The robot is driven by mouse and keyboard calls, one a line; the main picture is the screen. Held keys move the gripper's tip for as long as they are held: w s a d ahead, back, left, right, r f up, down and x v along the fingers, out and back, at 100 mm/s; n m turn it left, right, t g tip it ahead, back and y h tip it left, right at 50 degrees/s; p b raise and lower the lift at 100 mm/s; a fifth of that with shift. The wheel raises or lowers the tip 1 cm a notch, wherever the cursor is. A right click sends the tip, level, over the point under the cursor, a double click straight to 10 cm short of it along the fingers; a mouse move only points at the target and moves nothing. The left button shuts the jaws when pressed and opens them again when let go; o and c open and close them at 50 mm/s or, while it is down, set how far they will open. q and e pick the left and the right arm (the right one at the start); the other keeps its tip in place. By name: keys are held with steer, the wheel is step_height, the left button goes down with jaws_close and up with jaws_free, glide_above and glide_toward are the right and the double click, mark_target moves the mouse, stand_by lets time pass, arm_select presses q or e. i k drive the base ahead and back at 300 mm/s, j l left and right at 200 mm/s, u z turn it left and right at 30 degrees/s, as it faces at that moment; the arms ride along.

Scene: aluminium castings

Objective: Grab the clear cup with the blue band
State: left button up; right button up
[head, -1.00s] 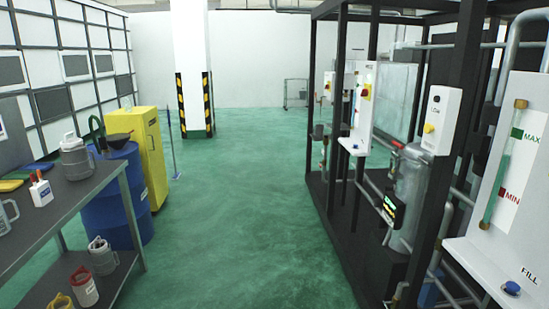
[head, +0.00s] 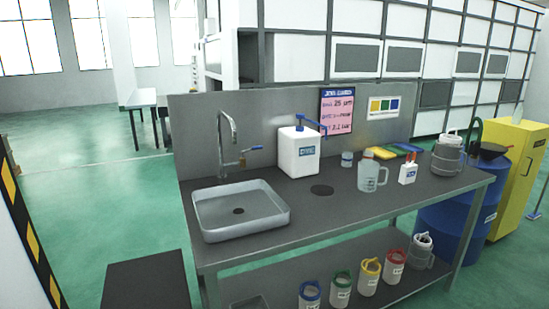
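In the head view, a pale cup with a blue band (head: 309,295) around its top stands on the lower shelf of the workbench, cut off by the bottom edge of the picture. It is the leftmost of a row of similar cups with a green band (head: 340,290), a yellow band (head: 368,278) and a red band (head: 394,267). Neither of my grippers is in view.
The workbench (head: 330,215) carries a sink (head: 240,212), a white pump canister (head: 299,152) and a clear jug (head: 372,175). A blue drum (head: 462,232) and yellow cabinet (head: 519,180) stand at right. A dark flat-topped block (head: 148,283) is at front left.

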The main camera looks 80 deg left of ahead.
mark_target(348, 156)
steer(key=u, duration=2.15)
steer(key=i+l, duration=0.15)
steer(key=i+u, duration=0.05)
